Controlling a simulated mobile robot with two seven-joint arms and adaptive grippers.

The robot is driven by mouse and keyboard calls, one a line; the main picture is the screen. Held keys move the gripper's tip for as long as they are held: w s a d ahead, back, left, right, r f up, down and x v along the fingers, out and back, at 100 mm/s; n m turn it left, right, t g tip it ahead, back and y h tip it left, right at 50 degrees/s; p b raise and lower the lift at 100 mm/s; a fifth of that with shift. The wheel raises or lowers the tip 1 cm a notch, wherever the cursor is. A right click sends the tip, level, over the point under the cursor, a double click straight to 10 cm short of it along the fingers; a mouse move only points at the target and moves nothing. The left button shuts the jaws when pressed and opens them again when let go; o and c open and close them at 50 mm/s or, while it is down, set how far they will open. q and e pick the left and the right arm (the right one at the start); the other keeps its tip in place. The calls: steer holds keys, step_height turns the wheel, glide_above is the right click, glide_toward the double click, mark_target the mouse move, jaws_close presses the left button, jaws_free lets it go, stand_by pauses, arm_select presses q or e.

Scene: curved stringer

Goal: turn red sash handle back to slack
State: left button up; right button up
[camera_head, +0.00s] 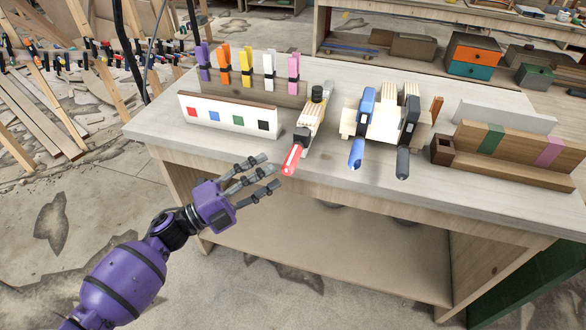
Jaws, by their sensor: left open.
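The red sash handle (291,160) sticks out toward me over the front part of the bench top. It belongs to a clamp with a black head (302,138) and a wooden bar (313,112) running back. My left gripper (268,172) is open, its grey fingers spread and pointing right. Its fingertips are just left of the red handle, with a small gap in the picture; whether they touch I cannot tell. My right gripper does not show.
A blue handle (356,154) and a dark handle (402,163) stick out further right on similar clamps. A white board with coloured squares (227,118) and a rack of coloured clips (252,88) stand behind left. Wooden blocks (510,155) lie right. The bench's front strip (330,190) is clear.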

mark_target(291, 163)
arm_select(q)
steer(key=p+x, duration=0.1)
steer(key=x, duration=0.5)
steer(key=shift+w+d+r, duration=0.15)
steer(key=shift+w+r, duration=0.05)
steer(key=shift+w, duration=0.1)
steer(key=shift+w+d, duration=0.15)
steer(key=shift+d, duration=0.2)
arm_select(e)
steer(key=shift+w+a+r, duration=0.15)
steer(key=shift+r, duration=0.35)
arm_select(q)
steer(key=shift+c, duration=0.5)
jaws_close()
steer(key=shift+f, duration=0.1)
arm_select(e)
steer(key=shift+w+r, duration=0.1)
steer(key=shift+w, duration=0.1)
